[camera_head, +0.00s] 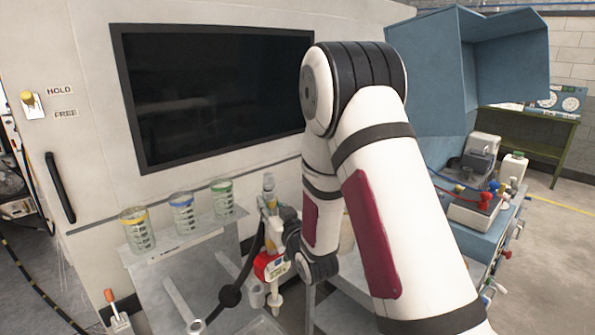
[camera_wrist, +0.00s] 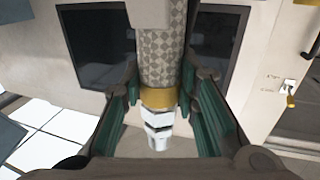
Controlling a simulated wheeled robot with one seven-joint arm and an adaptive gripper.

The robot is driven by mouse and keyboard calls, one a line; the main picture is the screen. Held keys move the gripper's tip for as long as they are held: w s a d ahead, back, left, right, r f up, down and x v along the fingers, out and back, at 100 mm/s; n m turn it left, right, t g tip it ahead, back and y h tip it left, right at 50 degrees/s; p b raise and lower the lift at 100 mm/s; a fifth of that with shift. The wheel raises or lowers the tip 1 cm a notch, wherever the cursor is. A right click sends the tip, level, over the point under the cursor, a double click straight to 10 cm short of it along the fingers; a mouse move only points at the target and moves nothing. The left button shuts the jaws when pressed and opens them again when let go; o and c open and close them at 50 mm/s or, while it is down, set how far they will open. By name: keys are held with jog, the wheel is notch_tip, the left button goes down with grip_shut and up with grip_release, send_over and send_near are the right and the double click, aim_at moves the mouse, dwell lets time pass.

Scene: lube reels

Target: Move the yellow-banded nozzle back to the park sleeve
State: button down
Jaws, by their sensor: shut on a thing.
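The yellow-banded nozzle (camera_wrist: 157,97) stands between the green-padded fingers of my gripper (camera_wrist: 160,105) in the wrist view. It has a patterned grey grip above the yellow band and a pale stepped tip below. My gripper is shut on it. In the head view, my gripper (camera_head: 290,240) is partly hidden by my arm, beside the metal nozzle end and a red-and-white part (camera_head: 268,266). A short grey open-topped sleeve (camera_head: 257,294) stands just below and left of the red part. I cannot tell for certain whether it is the park sleeve.
Three jars with yellow (camera_head: 135,230), blue (camera_head: 184,214) and green (camera_head: 223,198) bands stand on a shelf at left. A bench with fittings (camera_head: 480,205) is at right. A HOLD/FREE lever (camera_head: 30,100) is on the cabinet.

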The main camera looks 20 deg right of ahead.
jog(key=d+r+b, duration=0.2)
jog(key=d+r, duration=0.5)
jog(key=r, duration=0.2)
jog(key=shift+w+d+r+b, duration=0.15)
jog(key=shift+w+r+b, duration=0.1)
jog(key=shift+r+b, duration=0.15)
jog(key=shift+s, duration=0.1)
